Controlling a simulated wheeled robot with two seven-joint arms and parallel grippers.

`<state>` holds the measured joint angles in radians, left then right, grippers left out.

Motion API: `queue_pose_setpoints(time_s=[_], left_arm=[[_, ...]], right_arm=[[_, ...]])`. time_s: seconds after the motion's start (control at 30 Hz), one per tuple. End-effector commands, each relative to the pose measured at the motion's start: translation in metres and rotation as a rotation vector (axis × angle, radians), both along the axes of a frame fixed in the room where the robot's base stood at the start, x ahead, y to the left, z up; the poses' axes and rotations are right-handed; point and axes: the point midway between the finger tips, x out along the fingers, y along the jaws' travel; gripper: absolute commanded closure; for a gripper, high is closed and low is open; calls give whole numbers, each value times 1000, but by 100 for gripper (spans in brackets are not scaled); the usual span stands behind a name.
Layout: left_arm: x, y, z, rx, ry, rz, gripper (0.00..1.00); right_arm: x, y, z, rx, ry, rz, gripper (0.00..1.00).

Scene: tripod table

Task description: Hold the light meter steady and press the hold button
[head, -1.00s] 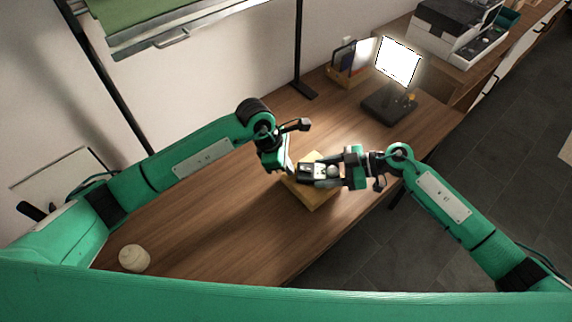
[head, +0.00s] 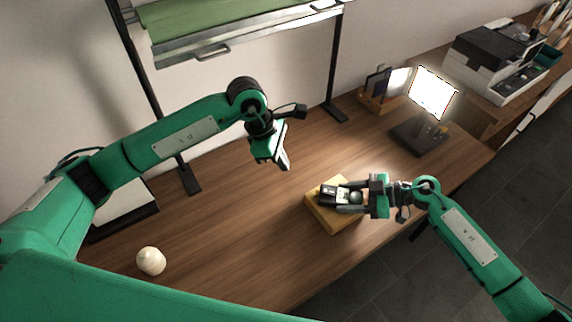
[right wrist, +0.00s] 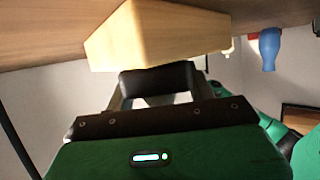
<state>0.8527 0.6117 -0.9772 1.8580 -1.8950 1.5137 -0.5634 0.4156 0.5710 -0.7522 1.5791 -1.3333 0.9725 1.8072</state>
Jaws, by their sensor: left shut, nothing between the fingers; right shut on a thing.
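The light meter (head: 335,194) is a small dark device with a pale face and a round light dome (head: 356,197) at its right end. It lies over a yellow wooden block (head: 322,214) on the table. My right gripper (head: 352,204) is shut on the meter from the right. In the right wrist view the fingers (right wrist: 158,100) close around a dark body beside the block (right wrist: 165,35). My left gripper (head: 284,164) is shut and empty, up and left of the meter and clear of it. The hold button is too small to make out.
A lit panel on a dark stand (head: 422,137) is at the back right, beside a small wooden organizer (head: 374,103). A black metal frame (head: 335,70) stands along the wall. A cream round object (head: 151,261) sits at the front left. The table's middle left is clear.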

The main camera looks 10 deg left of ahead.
Motion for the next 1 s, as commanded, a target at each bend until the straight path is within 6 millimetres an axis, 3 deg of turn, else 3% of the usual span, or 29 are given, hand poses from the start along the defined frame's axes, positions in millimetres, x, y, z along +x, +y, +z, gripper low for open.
queue_pose_setpoints(time_s=[0.27, 0.3, 0.43, 0.77, 1.0], left_arm=[[0, 0, 0, 1, 0, 0, 100], [0, 0, 0, 1, 0, 0, 100], [0, 0, 0, 1, 0, 0, 100], [0, 0, 0, 1, 0, 0, 100], [0, 0, 0, 1, 0, 0, 100]], right_arm=[[0, 0, 0, 0, 0, -1, 72], [0, 0, 0, 0, 0, -1, 44], [0, 0, 0, 0, 0, -1, 20], [0, -3, 1, -1, 0, -1, 20], [0, -38, 14, -4, -1, -3, 20]])
